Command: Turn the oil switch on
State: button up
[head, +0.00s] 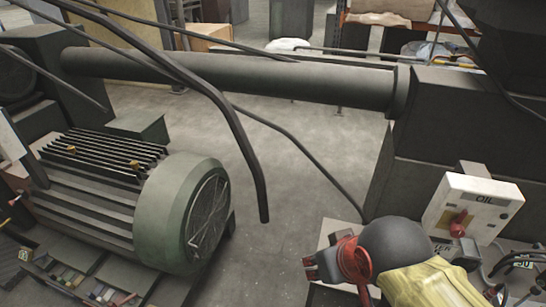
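The oil switch is a pale box (483,197) labelled "OIL" at the right of the head view, mounted on the dark machine. A red knob (459,223) sits on its front face, toward the lower left. The knob's exact setting is too small to tell. Directly below is another label ending in "ER", mostly hidden behind items in front.
A green motor (165,215) stands left. A bent dark bar (240,145) hangs mid-view. Grey floor (300,195) lies between.

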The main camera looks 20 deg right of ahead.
aim_at(456, 231)
jog(key=z, duration=1.8)
jog(key=k+l+u, duration=0.15)
jog(key=l, duration=0.05)
